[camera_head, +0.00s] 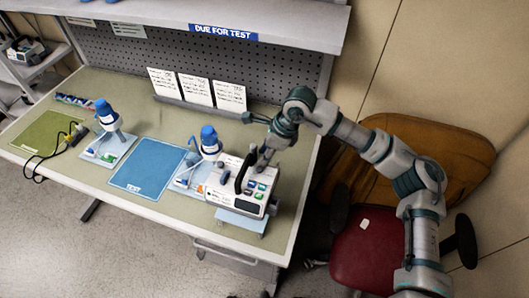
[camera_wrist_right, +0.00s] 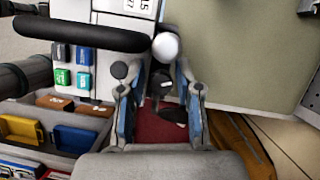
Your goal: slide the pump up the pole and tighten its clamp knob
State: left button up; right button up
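The pump (camera_head: 238,190) is a white box with a black carrying handle and blue and green buttons, at the right end of the bench. Its handle (camera_wrist_right: 80,34) and buttons (camera_wrist_right: 72,65) show in the right wrist view. My right gripper (camera_head: 262,164) is over the pump's right side, pointing down. In the wrist view its fingers (camera_wrist_right: 160,92) stand apart, with a white rounded knob-like end (camera_wrist_right: 165,47) and a dark part just beyond and between them. I cannot tell whether they touch it or whether it is the clamp knob. No pole stands out clearly. My left gripper is not in view.
Two blue-topped devices (camera_head: 106,115) (camera_head: 210,140) stand on the bench left of the pump. A blue mat (camera_head: 149,168) lies between them, and a green mat (camera_head: 45,133) at far left. A red chair (camera_head: 376,240) stands right of the bench. A shelf (camera_head: 215,25) overhangs the back.

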jog(key=c, duration=0.4)
jog(key=shift+w+d+f, duration=0.1)
jog(key=shift+d, duration=0.15)
grip_shut()
jog(key=shift+f+m+t+b, duration=0.2)
jog(key=shift+m+t+b, duration=0.1)
jog(key=shift+m+b, duration=0.55)
jog(key=shift+r+b, duration=0.1)
jog(key=shift+b, duration=0.2)
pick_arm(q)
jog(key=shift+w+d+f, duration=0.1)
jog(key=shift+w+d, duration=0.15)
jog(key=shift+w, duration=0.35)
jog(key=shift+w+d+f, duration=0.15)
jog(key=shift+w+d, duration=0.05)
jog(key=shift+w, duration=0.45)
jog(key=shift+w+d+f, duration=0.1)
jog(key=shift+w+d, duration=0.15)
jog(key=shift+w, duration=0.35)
pick_arm(e)
jog(key=shift+d+r+m, duration=0.15)
jog(key=shift+m, duration=0.1)
